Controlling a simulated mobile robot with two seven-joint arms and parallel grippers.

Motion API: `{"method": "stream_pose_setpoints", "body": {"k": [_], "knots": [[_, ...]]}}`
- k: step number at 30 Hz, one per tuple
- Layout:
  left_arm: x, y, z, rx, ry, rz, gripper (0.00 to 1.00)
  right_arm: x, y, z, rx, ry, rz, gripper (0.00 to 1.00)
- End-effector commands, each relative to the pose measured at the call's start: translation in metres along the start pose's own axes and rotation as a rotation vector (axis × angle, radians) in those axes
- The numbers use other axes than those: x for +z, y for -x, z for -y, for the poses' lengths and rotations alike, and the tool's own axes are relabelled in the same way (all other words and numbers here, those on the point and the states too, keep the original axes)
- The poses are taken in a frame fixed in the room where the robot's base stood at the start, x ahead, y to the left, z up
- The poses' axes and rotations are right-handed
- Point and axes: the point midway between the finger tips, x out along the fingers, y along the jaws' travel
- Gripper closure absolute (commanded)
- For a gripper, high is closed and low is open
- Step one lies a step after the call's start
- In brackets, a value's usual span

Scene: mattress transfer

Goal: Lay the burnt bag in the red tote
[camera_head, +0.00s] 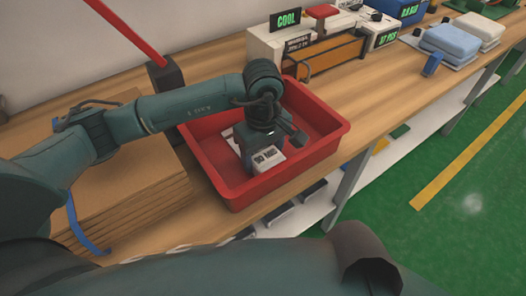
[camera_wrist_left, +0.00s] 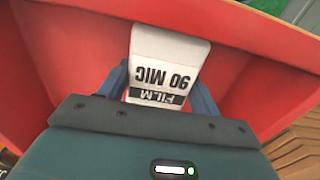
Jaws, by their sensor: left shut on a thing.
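The red tote (camera_head: 290,180) stands on the wooden bench, and its walls also fill much of the left wrist view (camera_wrist_left: 250,60). My left gripper (camera_head: 258,156) reaches down inside the tote. It is shut on a white labelled packet (camera_head: 269,160), printed "FILM 90 MIC" in the left wrist view (camera_wrist_left: 168,62). The packet is between the two fingers, low in the tote. I cannot tell whether it touches the floor of the tote. No burn mark shows on its visible face. My right gripper is not in view.
A stack of brown cardboard sheets (camera_head: 130,205) lies left of the tote. A white machine with a "COOL" display (camera_head: 287,20) stands behind it. Blue and white bundles (camera_head: 450,42) lie farther right. The bench between is mostly clear, apart from a small blue item (camera_head: 432,65).

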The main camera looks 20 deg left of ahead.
Motion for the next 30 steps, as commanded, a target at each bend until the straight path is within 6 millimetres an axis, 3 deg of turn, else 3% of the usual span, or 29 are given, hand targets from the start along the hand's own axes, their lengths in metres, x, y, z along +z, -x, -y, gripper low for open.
{"method": "stream_pose_setpoints", "body": {"k": [2, 3, 11, 22, 30], "knots": [[0.000, -0.004, 0.000, 0.001, 0.000, -0.001, 0.62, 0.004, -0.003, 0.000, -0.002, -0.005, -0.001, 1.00], [0.000, -0.004, 0.000, 0.000, 0.000, -0.001, 0.36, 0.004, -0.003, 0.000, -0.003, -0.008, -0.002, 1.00], [0.000, -0.003, 0.000, 0.000, 0.001, 0.000, 0.15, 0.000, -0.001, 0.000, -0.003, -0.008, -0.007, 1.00], [0.000, 0.005, -0.001, 0.002, 0.000, -0.001, 0.15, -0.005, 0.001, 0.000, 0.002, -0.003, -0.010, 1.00], [-0.001, 0.060, -0.001, 0.006, 0.000, -0.003, 0.15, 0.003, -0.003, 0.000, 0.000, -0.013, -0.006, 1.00]]}}
